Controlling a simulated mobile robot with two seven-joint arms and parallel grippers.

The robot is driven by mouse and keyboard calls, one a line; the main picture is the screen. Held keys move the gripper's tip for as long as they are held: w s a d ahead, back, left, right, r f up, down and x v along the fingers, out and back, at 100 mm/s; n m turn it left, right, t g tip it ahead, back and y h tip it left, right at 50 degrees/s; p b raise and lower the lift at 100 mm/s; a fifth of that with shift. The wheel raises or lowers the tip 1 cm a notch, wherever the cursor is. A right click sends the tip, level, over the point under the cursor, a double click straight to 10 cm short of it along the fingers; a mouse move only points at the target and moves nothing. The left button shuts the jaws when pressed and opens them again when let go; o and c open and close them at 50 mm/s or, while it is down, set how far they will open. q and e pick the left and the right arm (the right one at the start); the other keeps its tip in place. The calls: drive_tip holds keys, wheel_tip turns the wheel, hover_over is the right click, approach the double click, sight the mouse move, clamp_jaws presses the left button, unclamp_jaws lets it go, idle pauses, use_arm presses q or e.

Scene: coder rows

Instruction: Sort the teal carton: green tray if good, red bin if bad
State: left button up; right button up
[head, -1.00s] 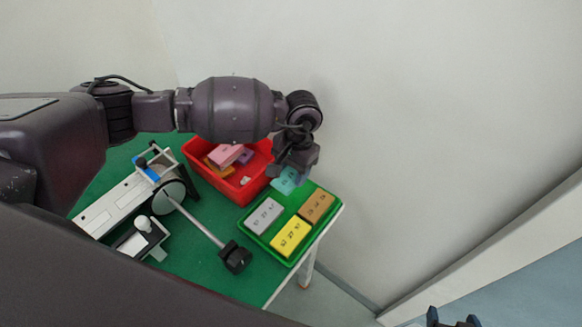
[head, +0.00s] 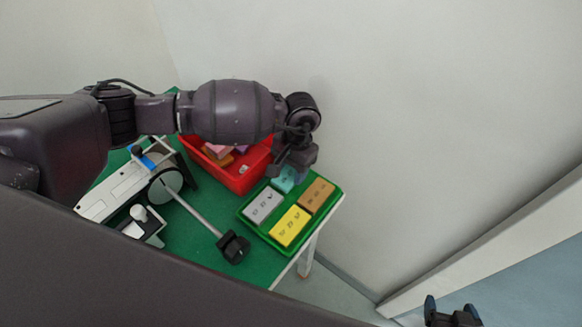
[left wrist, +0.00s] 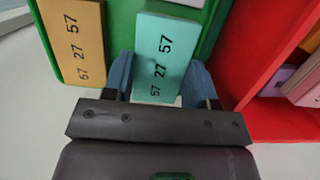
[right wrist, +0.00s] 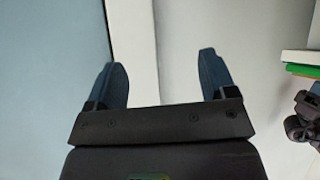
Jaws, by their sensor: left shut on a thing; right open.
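The teal carton (left wrist: 162,50) is between the fingers of my left gripper (left wrist: 160,88), which is shut on it. It bears the printed numbers 57 27 57. In the head view the teal carton (head: 285,179) is at the back corner of the green tray (head: 263,236), partly hidden by my gripper; I cannot tell if it rests on the tray floor. The tray also holds a grey, a yellow and a brown carton. The red bin (head: 236,181) stands left of the tray with several cartons inside. My right gripper (right wrist: 166,85) is open and empty, away from the table.
A white device with a round disc (head: 165,185) and a rod ending in a black block (head: 233,247) stands on the green table, left of the tray. A wall rises behind the table. The tray sits close to the table's right edge.

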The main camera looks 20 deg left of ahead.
drive_tip(key=shift+s+f, duration=0.1)
drive_tip(key=shift+s+d+f, duration=0.15)
drive_tip(key=shift+s+f, duration=0.4)
drive_tip(key=shift+f, duration=0.1)
drive_tip(key=shift+w, duration=0.15)
use_arm(q)
drive_tip(key=shift+b, duration=0.3)
use_arm(e)
drive_tip(key=shift+s+f, duration=0.2)
drive_tip(key=shift+f, duration=0.1)
use_arm(q)
drive_tip(key=shift+b, duration=0.4)
use_arm(e)
drive_tip(key=shift+w+f, duration=0.15)
drive_tip(key=shift+w, duration=0.3)
